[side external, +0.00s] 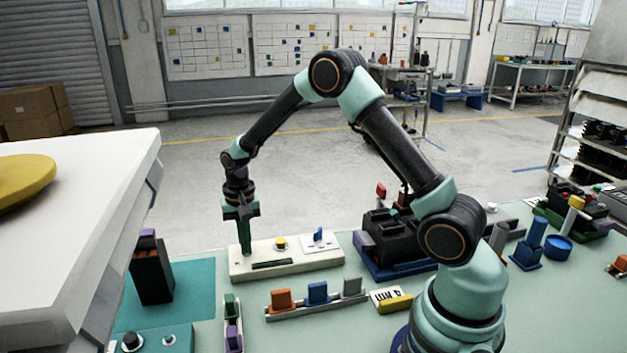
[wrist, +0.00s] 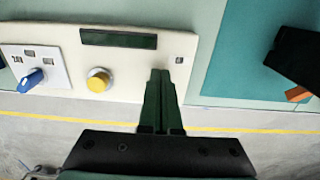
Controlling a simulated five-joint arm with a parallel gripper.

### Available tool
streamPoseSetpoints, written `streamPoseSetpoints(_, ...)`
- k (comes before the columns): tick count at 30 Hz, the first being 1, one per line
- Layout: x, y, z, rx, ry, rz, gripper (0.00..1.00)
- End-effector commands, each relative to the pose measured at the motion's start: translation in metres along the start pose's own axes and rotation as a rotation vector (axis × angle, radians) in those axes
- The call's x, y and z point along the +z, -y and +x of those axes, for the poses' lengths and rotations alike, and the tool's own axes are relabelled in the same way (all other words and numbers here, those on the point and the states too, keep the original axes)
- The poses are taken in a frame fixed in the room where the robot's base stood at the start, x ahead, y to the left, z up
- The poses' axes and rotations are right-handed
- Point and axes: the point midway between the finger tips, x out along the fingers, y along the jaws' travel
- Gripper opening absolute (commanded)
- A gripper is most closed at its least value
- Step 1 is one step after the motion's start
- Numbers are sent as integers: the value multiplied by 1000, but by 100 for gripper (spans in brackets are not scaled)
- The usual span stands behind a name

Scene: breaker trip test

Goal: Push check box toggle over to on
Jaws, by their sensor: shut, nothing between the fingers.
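The check box (side external: 300,262) is a low cream-white box on the pale green table; it also shows in the wrist view (wrist: 210,25). Its blue toggle (side external: 318,234) stands on a white plate at the box's right end, and at the far left in the wrist view (wrist: 32,79). The toggle looks tilted, but I cannot tell which setting it is at. A yellow button (wrist: 98,80) and a dark display strip (wrist: 118,39) are also on the box. My gripper (wrist: 160,74) is shut and empty, pointing down at the box's opposite end, apart from the toggle with the button between.
Beside the box stand a black unit (side external: 385,235) on a blue base and a rail with orange, blue and grey blocks (side external: 318,292). A teal mat (side external: 195,285) with a dark holder (side external: 152,272) lies left. A white surface (side external: 90,190) rises at far left.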

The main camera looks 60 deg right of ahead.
Motion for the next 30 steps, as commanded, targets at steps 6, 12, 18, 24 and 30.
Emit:
streamPoseSetpoints(6, 3, 0, 2, 0, -1, 0, 0)
streamPoseSetpoints(12, 6, 0, 4, -1, -1, 0, 0)
streamPoseSetpoints(18, 6, 0, 4, 0, -1, 0, 15)
streamPoseSetpoints(24, 6, 0, 4, 0, 0, 0, 35)
streamPoseSetpoints(30, 6, 0, 2, -1, -1, 0, 35)
